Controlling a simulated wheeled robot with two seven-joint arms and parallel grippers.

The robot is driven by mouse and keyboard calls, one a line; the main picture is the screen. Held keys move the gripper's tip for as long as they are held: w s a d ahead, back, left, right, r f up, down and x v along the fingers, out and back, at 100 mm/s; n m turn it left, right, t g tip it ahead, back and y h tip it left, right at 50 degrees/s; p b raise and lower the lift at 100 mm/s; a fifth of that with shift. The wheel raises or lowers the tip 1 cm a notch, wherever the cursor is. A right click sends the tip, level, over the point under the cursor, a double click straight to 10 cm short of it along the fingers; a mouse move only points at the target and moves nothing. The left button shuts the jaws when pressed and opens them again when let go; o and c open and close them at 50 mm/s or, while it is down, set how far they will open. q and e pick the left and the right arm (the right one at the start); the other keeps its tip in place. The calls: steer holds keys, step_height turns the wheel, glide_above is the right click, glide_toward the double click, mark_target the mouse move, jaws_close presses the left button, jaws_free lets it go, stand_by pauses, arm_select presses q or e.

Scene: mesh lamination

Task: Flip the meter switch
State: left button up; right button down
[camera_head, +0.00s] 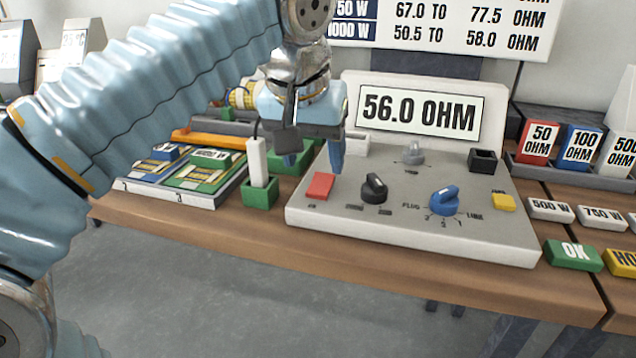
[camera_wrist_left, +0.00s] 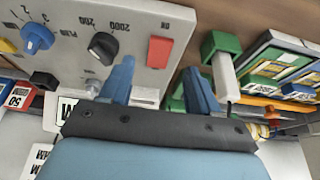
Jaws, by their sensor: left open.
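The meter (camera_head: 410,225) is a pale grey box on the wooden bench, and its upright display (camera_head: 420,110) reads 56.0 OHM. A red rectangular switch (camera_head: 319,186) sits at the left end of its top panel. In the left wrist view the red switch (camera_wrist_left: 159,52) shows between the lines of my two fingers. My left gripper (camera_head: 314,160) is open and empty, its blue fingers pointing down above the left end of the meter, just behind the switch. The fingertips look apart from the switch; the exact height gap is hard to tell. My right gripper is out of view.
A black knob (camera_head: 374,188) and a blue knob (camera_head: 444,201) stand right of the switch. A white probe (camera_head: 258,162) stands in a green holder (camera_head: 260,193) close left of the meter. Label blocks, including a green OK block (camera_head: 573,254), lie at right.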

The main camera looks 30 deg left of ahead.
mark_target(318, 187)
arm_select(q)
steer(key=x, duration=0.5)
steer(key=shift+w+a+f+b, duration=0.1)
steer(key=shift+w+f+b, duration=0.05)
steer(key=shift+f+b, duration=0.25)
